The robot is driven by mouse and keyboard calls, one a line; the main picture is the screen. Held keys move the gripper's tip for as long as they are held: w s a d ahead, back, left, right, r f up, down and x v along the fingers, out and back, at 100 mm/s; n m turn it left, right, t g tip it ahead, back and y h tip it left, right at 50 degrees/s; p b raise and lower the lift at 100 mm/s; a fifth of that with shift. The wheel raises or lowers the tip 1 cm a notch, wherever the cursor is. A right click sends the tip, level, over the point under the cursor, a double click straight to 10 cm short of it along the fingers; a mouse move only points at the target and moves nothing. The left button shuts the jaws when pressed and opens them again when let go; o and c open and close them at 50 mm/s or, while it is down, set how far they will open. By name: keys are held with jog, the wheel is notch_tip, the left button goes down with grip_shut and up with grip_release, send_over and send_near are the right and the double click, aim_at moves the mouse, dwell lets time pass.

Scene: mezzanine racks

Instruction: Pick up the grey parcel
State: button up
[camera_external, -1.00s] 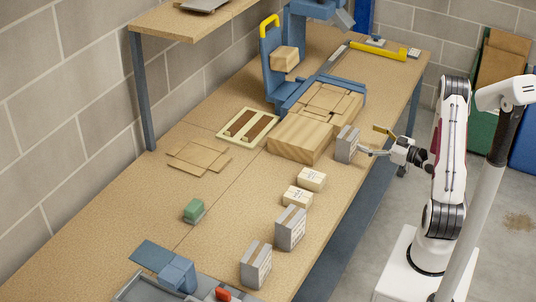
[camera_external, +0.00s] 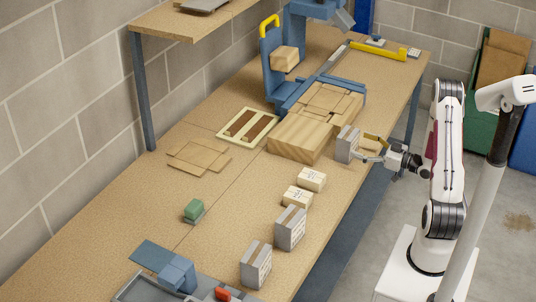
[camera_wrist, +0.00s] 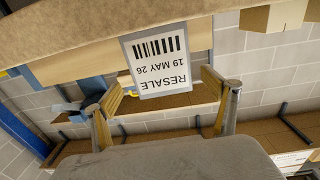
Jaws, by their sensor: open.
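A grey parcel (camera_external: 347,145) stands upright near the table's front edge, beside the wooden block. In the wrist view its grey, labelled face (camera_wrist: 158,62) reads "RESALE 19 MAY 26" upside down. My gripper (camera_external: 369,149) is open in front of this face, at about the parcel's height. In the wrist view the two tan-padded fingers (camera_wrist: 163,88) are spread wide, with the parcel framed between and beyond them. No contact shows. Two similar grey parcels (camera_external: 290,228) and (camera_external: 255,264) stand farther along the table, towards the camera.
A wooden block (camera_external: 300,138) stands left of the parcel. Two small cream boxes (camera_external: 311,179) and (camera_external: 297,197) lie nearer the camera. A blue press-like fixture (camera_external: 272,70) stands behind. Flat cardboard (camera_external: 198,157) and a green item (camera_external: 194,209) lie on the table (camera_external: 130,215).

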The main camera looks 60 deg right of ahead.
aim_at(347, 141)
jog(key=shift+w, duration=0.45)
jog(key=shift+w+f, duration=0.1)
jog(key=shift+w, duration=2.45)
jog(key=c, duration=1.4)
